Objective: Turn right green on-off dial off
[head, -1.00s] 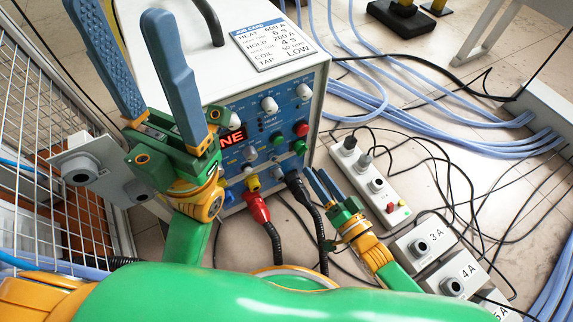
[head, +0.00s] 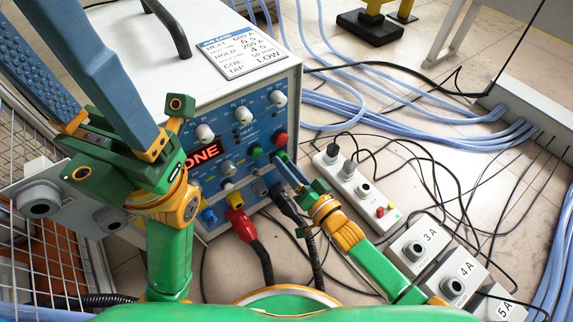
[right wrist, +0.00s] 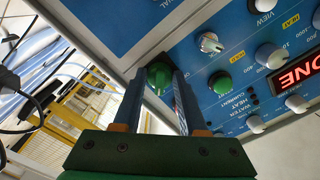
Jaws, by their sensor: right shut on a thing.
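A red button (head: 280,139) sits just above the right green dial. Red and black cable plugs (head: 240,222) stick out below. A power strip (head: 347,180) and grey boxes (head: 420,245) lie to the right among loose cables. A wire cage (head: 45,250) stands at left.

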